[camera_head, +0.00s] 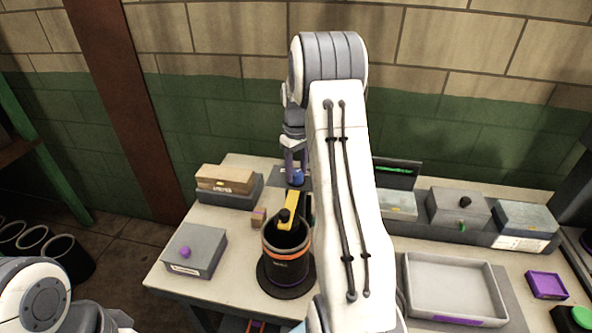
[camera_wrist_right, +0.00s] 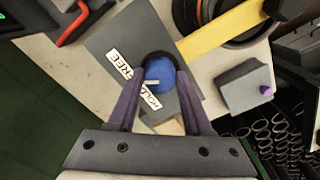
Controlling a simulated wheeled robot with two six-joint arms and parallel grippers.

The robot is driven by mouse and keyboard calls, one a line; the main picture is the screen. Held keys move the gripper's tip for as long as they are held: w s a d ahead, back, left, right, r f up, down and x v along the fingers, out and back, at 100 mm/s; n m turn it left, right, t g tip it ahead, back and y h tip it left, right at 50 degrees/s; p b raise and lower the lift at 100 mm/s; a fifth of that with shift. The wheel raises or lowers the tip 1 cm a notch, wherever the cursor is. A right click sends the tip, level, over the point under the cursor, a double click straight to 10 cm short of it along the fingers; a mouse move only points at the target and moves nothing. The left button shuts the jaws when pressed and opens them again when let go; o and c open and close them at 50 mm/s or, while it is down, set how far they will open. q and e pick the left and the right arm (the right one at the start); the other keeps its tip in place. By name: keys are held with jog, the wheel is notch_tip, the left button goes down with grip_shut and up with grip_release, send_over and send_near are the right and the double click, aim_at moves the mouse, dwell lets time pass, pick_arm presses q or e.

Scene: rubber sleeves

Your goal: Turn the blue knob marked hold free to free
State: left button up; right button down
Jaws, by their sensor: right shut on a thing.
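The blue knob (camera_wrist_right: 158,84) sits on a grey plate (camera_wrist_right: 118,50) with white labels reading HOLD and FREE. A pale pointer line on the knob points left in the right wrist view, toward the labels. My right gripper (camera_wrist_right: 157,82) is shut on the knob, one finger on each side. In the head view my right gripper (camera_head: 296,165) reaches down to the knob (camera_head: 297,177) at the back of the table, partly hidden by my arm. My left gripper is not in view; only part of my left arm shows at the lower left.
A dark cylinder with an orange band (camera_head: 287,255) and a yellow bar (camera_head: 292,209) stands in front of the knob. A grey box with a purple knob (camera_head: 205,248) is at left. A cardboard-topped box (camera_head: 226,178) is behind it. A grey tray (camera_head: 452,283) lies at right.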

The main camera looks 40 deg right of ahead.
aim_at(297, 172)
jog(key=shift+s, duration=0.1)
jog(key=shift+c, duration=1.6)
grip_release()
jog(key=shift+r, duration=0.1)
jog(key=shift+r, duration=0.25)
notch_tip(297, 172, up, 10)
jog(key=b, duration=0.2)
jog(key=shift+f, duration=0.1)
